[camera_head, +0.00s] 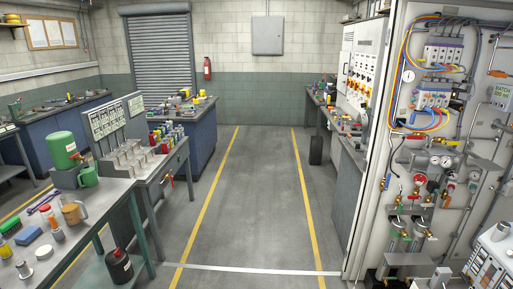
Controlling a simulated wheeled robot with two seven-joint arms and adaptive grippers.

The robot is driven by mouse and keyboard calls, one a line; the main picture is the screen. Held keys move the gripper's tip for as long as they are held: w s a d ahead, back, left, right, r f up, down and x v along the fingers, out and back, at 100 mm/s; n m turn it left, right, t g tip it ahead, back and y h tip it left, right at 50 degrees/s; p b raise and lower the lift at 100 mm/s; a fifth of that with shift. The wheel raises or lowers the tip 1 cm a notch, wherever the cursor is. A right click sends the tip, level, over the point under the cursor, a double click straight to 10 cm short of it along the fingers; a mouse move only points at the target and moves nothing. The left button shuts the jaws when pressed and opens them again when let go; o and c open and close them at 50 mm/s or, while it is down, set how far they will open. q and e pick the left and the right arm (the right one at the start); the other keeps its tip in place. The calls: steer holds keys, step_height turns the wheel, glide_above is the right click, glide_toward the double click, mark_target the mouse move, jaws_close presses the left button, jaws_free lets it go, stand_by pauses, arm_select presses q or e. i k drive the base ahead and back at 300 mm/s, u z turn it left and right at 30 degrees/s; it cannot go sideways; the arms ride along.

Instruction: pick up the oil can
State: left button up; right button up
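A green cylindrical container (62,148) stands upright at the back of that bench. Neither of my grippers shows in the head view.
The grey front left bench (98,206) also holds small blue, yellow and metal items. A panel with hoses and gauges (440,160) fills the right side. The floor aisle (250,200) between two yellow lines is clear.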

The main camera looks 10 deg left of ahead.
mark_target(88, 174)
steer(key=u, duration=0.25)
steer(key=i, duration=1.95)
steer(key=u, duration=1.05)
steer(key=i, duration=2)
steer(key=u, duration=0.7)
